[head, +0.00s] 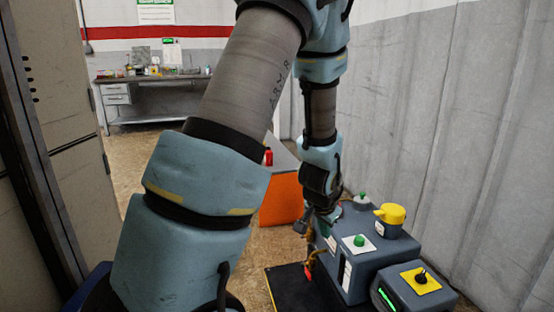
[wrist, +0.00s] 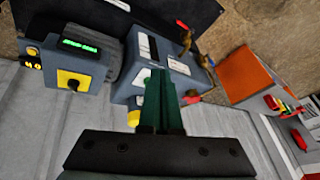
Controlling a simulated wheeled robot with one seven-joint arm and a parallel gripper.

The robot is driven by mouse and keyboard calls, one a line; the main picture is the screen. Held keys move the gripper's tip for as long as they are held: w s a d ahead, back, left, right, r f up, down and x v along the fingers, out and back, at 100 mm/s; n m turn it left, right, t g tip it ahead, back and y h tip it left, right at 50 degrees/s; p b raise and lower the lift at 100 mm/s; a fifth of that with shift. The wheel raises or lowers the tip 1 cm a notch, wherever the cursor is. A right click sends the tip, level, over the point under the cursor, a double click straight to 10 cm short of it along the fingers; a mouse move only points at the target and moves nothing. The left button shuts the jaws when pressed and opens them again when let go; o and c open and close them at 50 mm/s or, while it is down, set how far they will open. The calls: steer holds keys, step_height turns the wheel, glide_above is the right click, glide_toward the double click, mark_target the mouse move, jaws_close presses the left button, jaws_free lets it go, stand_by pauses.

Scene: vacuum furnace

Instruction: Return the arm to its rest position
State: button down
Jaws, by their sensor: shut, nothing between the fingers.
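My arm reaches across the head view from the lower left, up over the top and down to the right. My gripper (head: 326,214) points down beside and over the near-left top of a blue-grey machine box (head: 352,272). In the wrist view my gripper's green fingers (wrist: 161,78) are together with nothing held. They overlap the machine box (wrist: 128,88) in that view; whether they touch it I cannot tell. The box carries a green button (head: 359,240) on a white plate and a yellow knob (head: 391,213).
A smaller box with a black knob on a yellow plate (head: 421,281) and a green display (head: 386,298) stands nearer. An orange-sided block (head: 282,200) stands behind. A grey wall (head: 450,130) closes the right; a cabinet (head: 70,130) the left. A workbench (head: 150,78) is far back.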

steer(key=s+a+r+n+g+y, duration=0.15)
steer(key=s+a+r+n, duration=0.3)
steer(key=a, duration=0.55)
steer(key=s+a+r+n+g+y, duration=0.15)
steer(key=s+a+r+n, duration=0.3)
steer(key=a, duration=0.45)
step_height(320, 180, up, 22)
steer(key=s+h+p, duration=0.1)
steer(key=p, duration=2.1)
steer(key=shift+a+p, duration=0.25)
steer(key=shift+p, duration=0.15)
steer(key=shift+s, duration=0.1)
